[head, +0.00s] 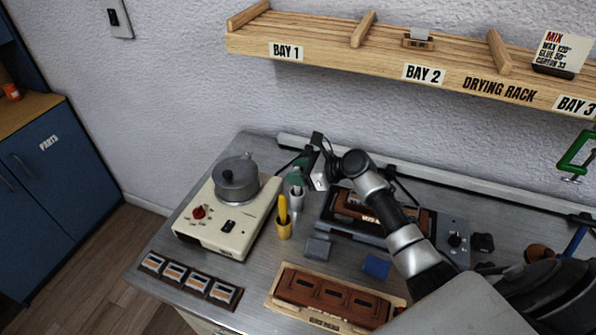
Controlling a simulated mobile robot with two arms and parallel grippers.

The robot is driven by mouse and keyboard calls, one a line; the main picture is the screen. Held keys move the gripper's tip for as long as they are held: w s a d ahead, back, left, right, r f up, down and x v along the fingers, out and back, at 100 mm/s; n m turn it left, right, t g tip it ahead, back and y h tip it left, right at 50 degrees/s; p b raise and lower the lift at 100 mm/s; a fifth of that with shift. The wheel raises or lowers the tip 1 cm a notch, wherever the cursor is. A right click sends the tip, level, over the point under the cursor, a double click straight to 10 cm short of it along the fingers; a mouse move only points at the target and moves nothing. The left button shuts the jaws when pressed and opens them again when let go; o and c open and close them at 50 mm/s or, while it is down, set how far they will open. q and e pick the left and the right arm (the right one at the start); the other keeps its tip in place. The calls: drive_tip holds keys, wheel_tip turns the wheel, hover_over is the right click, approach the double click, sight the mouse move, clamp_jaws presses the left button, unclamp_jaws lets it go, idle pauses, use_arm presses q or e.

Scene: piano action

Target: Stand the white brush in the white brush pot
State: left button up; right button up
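The white brush pot (296,204) stands upright on the grey bench, just behind the yellow pot. A pale upright piece, seemingly the white brush (296,190), rises from its mouth; its lower end is hidden. My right gripper (312,160) is behind and above the white pot, at the end of the arm from the right. Its fingers are dark and small here, and I cannot tell whether they are open or shut. It seems apart from the pale piece. My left gripper is out of view.
A yellow pot (284,230) with a yellow brush stands in front. Something green (296,179) is close behind the white pot. A hot plate with a grey pot (236,180) is left. A wooden drying rack (340,58) hangs above. Grey and blue blocks (376,266) lie right.

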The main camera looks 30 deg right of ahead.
drive_tip(key=b+v, duration=0.1)
drive_tip(key=v, duration=0.9)
drive_tip(key=shift+s+d+r+b, duration=0.15)
drive_tip(key=shift+s+d+b, duration=0.05)
drive_tip(key=shift+s+b, duration=0.15)
idle(0.5)
